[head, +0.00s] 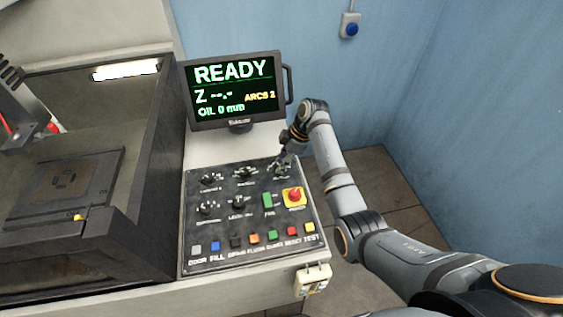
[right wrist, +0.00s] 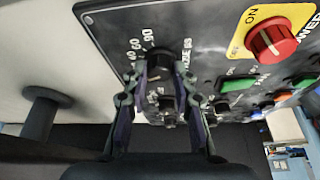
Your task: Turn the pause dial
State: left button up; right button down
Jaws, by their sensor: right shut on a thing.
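The pause dial (right wrist: 157,62) is a dark round knob with white numbers around it, at the top right of the black control panel. In the head view it lies under my right gripper (head: 281,163), which mostly hides it. In the right wrist view the two fingers of my right gripper (right wrist: 165,72) stand on either side of the knob and are closed on it. The knob's pointer and exact setting are hard to make out. My left gripper is not in view.
The control panel (head: 222,226) carries other dark dials, a red power switch (head: 294,195) on yellow, a green fan switch (head: 268,200) and a front row of coloured buttons. A monitor (head: 235,88) behind reads READY. A dark open tank (head: 150,150) stands left.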

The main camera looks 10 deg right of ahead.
jog(key=shift+w+n+g, duration=0.1)
jog(key=shift+n+g, duration=0.3)
jog(key=shift+n, duration=0.6)
jog(key=shift+w+n+g, duration=0.1)
jog(key=shift+n+g, duration=0.3)
jog(key=shift+n, duration=0.7)
jog(key=shift+b, duration=0.3)
jog(key=c, duration=1.1)
grip_release()
jog(key=v, duration=0.7)
jog(key=shift+r, duration=0.25)
